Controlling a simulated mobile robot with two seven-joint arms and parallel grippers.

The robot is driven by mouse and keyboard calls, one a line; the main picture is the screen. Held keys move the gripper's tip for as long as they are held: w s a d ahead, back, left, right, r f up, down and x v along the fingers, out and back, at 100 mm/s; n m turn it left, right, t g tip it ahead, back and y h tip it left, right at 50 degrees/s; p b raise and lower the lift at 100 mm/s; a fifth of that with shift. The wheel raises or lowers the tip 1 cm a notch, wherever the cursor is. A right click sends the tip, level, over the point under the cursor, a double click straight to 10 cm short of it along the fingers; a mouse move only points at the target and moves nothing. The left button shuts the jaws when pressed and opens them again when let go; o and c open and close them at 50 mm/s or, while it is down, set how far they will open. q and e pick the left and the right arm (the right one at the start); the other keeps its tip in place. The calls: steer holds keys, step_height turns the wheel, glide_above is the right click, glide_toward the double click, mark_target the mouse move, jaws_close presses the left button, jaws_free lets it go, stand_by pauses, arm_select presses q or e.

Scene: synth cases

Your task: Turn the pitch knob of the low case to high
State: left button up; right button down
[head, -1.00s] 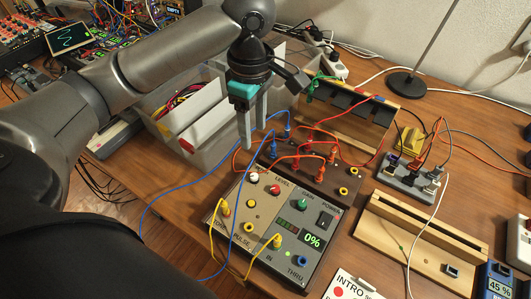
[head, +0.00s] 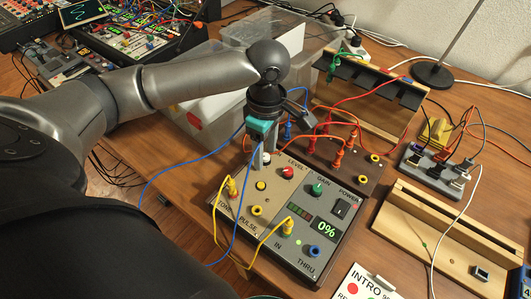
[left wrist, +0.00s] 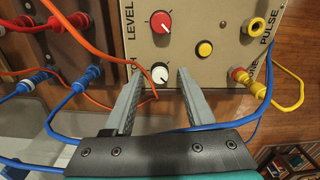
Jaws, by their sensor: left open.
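The low case (head: 275,215) lies on the table with a beige panel on its left and a dark panel on its right. Its white pitch knob (left wrist: 160,74) has a dark pointer line; its label is partly hidden behind a finger. In the head view the white knob (head: 266,159) is mostly hidden by the gripper. My left gripper (head: 260,160) is over the case's back left corner, pointing down. In the left wrist view the open fingers (left wrist: 161,76) stand on either side of the knob, with gaps showing. My right gripper is not in view.
A red level knob (left wrist: 161,22) and a yellow button (left wrist: 204,48) are close by. Blue and orange cables (left wrist: 75,32) run near the fingers. A brown patch case (head: 340,170) stands behind, and a wooden stand (head: 440,235) to the right.

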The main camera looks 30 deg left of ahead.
arm_select(q)
steer(key=shift+f, duration=0.2)
jaws_close()
stand_by(0.4)
